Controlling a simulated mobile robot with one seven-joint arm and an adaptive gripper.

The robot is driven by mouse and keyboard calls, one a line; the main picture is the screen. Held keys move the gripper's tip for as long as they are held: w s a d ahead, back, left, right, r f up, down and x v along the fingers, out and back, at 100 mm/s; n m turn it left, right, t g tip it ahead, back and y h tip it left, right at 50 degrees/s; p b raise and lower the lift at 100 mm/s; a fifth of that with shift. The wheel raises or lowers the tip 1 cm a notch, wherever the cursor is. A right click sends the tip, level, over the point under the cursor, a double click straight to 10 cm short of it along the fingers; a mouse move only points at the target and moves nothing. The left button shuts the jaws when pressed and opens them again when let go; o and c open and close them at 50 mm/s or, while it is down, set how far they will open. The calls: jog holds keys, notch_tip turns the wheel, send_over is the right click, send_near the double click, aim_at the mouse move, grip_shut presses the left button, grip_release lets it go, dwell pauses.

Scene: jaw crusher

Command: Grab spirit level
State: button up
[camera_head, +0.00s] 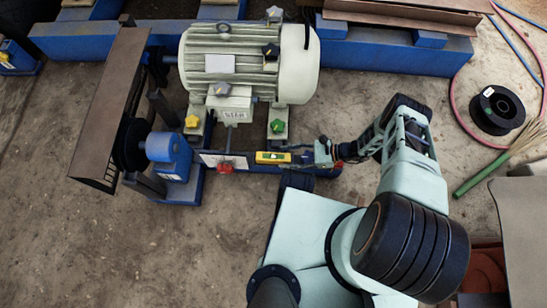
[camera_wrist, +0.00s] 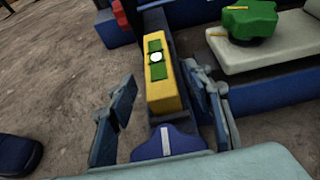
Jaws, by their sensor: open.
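The spirit level is a small yellow block with a green face and a pale round spot. In the head view the spirit level (camera_head: 273,157) lies on the dark blue beam in front of the grey motor. In the wrist view the spirit level (camera_wrist: 163,92) lies lengthwise ahead, its near end close to my fingers. My gripper (camera_head: 322,153) is just right of the level. In the wrist view my gripper (camera_wrist: 160,110) is open, with one finger on each side of the level's near end. I cannot tell whether either finger touches it.
The grey motor (camera_head: 245,65) stands behind the level. A green knob (camera_wrist: 248,22) sits to the right of the level, and a red part (camera_head: 226,168) is at its left. A blue bearing block (camera_head: 168,155) stands further left. A black spool (camera_head: 496,110) lies on the floor at right.

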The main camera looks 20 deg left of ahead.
grip_shut()
dwell(0.3)
jog(key=shift+r, duration=0.15)
